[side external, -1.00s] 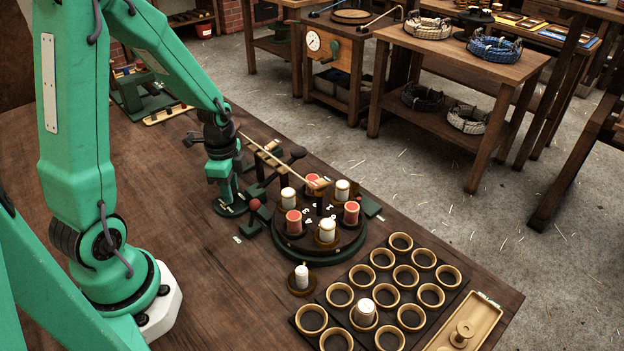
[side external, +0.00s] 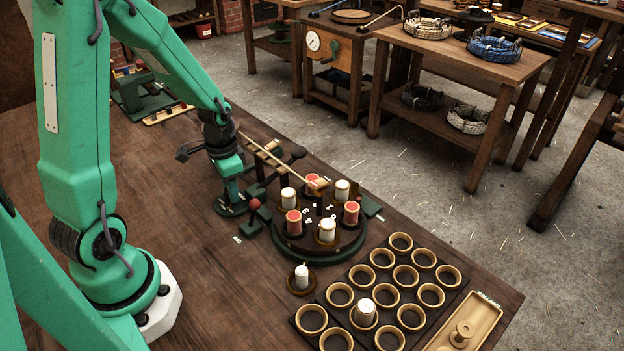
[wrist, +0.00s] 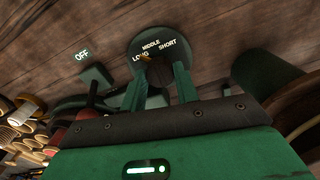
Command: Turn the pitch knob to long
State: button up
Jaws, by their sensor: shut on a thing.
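The pitch knob (wrist: 160,72) is a small dark knob on a round green dial marked LONG, MIDDLE and SHORT (wrist: 147,35), in the wrist view. My gripper (wrist: 160,84) is shut on the knob, one green finger on each side. A small yellowish pointer mark shows at the knob's upper left, by the word LONG. The fingers hide the lower part of the dial. In the side view my gripper (side external: 231,196) points straight down onto the dial's base (side external: 222,209), and the knob itself is hidden.
A red ball-topped lever (side external: 255,204) stands just right of the dial. Beyond it is a round dark turntable (side external: 318,252) with several red and white bobbins. A rack of rings (side external: 385,290) and a wooden tray (side external: 488,318) lie nearer. The bench left of the dial is clear.

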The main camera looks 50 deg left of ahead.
dwell(0.4)
jog(key=o, duration=1)
jog(key=shift+c, duration=0.2)
jog(key=shift+r, duration=0.1)
jog(key=shift+r, duration=3.8)
jog(key=shift+d, duration=0.1)
